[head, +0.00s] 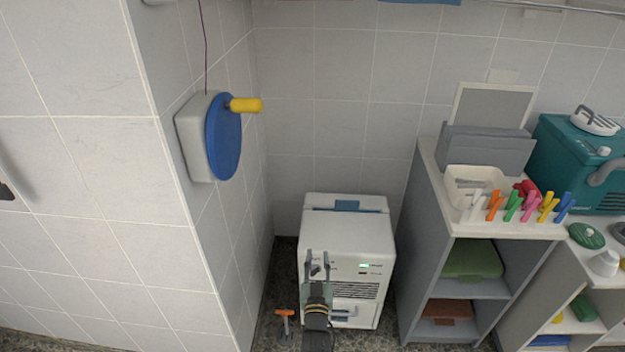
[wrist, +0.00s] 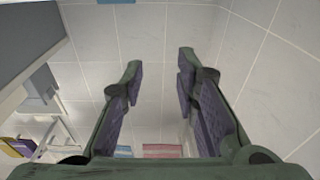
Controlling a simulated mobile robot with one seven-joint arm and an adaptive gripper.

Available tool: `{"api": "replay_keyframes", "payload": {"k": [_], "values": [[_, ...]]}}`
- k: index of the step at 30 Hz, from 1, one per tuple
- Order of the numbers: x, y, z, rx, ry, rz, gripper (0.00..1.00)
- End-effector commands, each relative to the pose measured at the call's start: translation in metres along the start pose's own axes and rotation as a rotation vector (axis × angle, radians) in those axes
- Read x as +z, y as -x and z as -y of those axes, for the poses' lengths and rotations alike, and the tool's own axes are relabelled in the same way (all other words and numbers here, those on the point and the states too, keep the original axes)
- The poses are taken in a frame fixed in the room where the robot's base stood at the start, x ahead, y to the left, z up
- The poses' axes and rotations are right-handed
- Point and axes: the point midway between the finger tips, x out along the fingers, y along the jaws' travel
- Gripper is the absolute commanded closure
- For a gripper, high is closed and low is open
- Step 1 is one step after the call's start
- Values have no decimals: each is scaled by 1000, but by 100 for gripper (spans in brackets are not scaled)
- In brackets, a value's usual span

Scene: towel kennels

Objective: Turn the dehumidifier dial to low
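The dehumidifier (head: 345,228) is a white box on the floor in the corner, with a blue piece on its top and a green light on its front panel. A small dark dial (head: 315,270) shows at the left of that panel, seen between my fingers in the head view. Its setting is too small to read. My gripper (head: 318,256) is open and empty and overlaps the front of the dehumidifier in the picture. The dial does not show there.
A grey shelf unit (head: 408,235) stands close at the right, with coloured clips on top. A wall reel with a blue disc (head: 222,140) and yellow handle hangs at the left. An orange-handled tool (head: 284,318) stands on the floor left of my gripper.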

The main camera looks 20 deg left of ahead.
Motion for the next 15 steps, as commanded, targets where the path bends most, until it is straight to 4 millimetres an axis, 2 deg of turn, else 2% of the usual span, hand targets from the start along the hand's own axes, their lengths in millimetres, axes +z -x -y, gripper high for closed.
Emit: {"api": "replay_keyframes", "payload": {"k": [15], "values": [[-96, -46, -1, -32, 9, -79, 72]]}}
